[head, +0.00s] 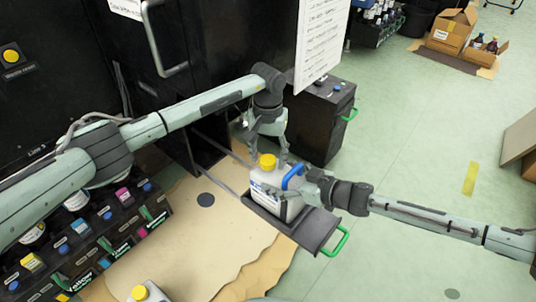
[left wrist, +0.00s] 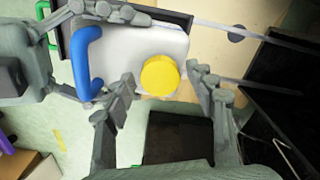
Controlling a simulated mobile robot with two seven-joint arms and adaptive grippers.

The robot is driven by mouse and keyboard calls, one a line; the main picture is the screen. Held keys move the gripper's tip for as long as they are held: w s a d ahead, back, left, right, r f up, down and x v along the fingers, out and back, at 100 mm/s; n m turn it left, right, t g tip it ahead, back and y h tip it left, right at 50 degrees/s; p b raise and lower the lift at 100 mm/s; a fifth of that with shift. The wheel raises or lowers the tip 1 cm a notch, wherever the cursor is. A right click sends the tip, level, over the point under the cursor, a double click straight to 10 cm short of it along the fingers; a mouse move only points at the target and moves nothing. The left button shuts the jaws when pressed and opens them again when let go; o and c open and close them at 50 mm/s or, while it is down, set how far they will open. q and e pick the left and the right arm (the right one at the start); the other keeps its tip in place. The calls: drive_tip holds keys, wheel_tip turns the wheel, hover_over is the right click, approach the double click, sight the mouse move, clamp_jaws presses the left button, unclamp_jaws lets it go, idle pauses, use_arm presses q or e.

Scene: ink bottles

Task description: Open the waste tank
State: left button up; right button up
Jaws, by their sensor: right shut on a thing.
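The waste tank is a white jug (head: 268,182) with a yellow cap (head: 267,161) and a blue handle (head: 293,176). It stands upright on a dark pulled-out tray (head: 318,229) with a green handle. In the left wrist view, the yellow cap (left wrist: 160,75) is on the tank (left wrist: 130,48). My left gripper (head: 268,152) points down over the cap. Its fingers are open on both sides of the cap, with visible gaps. My right gripper (head: 288,192) comes from the right and is shut on the tank body below the blue handle. Its far finger is partly hidden in the head view.
A dark cabinet (head: 320,112) stands behind the tank. A shelf of ink bottles (head: 110,225) is at the lower left. Another yellow-capped container (head: 140,293) shows at the bottom edge. Cardboard (head: 190,245) covers the floor beside the tray. The green floor at right is mostly clear.

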use_arm(q)
drive_tip(key=c, duration=1.1)
drive_tip(key=n, duration=0.3)
drive_tip(key=shift+c, duration=0.2)
drive_tip(key=n, duration=0.4)
drive_tip(key=shift+n, duration=0.4)
drive_tip(key=n, duration=1.2)
drive_tip(key=shift+r, duration=0.1)
drive_tip(key=n, duration=2.2)
drive_tip(key=shift+n, duration=0.3)
drive_tip(key=n, duration=0.4)
drive_tip(key=shift+n, duration=0.4)
drive_tip(key=n, duration=0.6)
drive_tip(key=shift+n, duration=0.4)
